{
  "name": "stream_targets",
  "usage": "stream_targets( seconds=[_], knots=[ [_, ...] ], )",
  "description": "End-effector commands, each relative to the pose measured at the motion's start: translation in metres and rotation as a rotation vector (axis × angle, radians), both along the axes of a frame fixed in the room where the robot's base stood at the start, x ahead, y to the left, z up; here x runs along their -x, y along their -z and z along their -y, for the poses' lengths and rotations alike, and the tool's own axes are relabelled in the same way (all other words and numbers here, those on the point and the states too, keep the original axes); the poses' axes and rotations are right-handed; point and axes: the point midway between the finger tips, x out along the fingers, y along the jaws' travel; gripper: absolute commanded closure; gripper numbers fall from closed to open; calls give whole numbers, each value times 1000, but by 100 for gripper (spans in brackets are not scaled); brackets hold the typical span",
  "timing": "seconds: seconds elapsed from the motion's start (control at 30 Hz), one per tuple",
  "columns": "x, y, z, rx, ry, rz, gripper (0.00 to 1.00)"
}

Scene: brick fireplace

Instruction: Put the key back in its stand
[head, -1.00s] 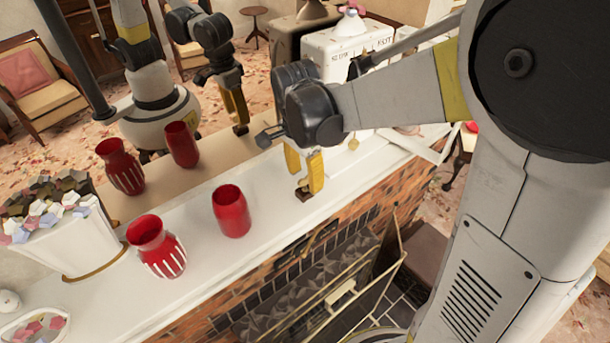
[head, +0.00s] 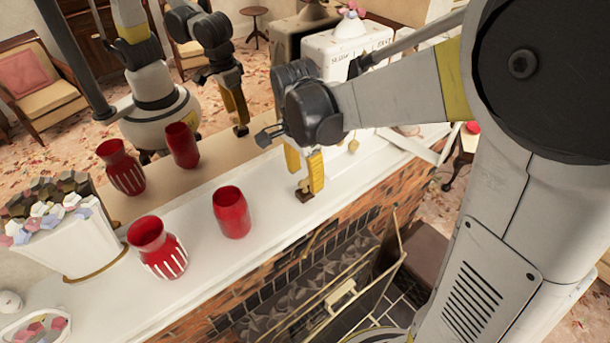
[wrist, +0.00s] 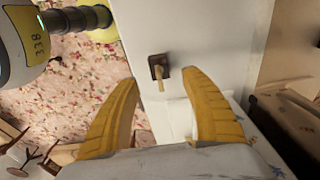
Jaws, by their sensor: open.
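My gripper (head: 305,170) is open above the white mantel shelf (head: 262,252), its yellow fingers pointing down. A small dark-brown square block (head: 303,195), perhaps the stand, sits on the shelf right below the fingertips. The wrist view shows the block (wrist: 156,61) just beyond the open fingers (wrist: 160,85). A thin tan piece (wrist: 160,82) reaches from the block into the gap between them. I cannot tell whether this piece is the key or part of the stand, nor whether a finger touches it. No key can be made out for certain.
Two red vases (head: 232,211) (head: 158,248) and a white planter (head: 75,240) stand on the shelf left of my gripper. A mirror behind the shelf reflects the vases and my arm. The brick fireplace front drops away below, with a brass-framed screen (head: 335,295).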

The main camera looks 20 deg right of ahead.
Motion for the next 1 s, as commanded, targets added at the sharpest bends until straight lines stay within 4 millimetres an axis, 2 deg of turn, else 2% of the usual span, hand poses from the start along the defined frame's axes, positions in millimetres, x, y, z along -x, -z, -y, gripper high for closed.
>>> stream_targets(
  seconds=[0.8,1.0],
  knots=[
    [0,-57,0,0,0,0,45],
    [0,-65,0,0,0,0,45]
  ],
)
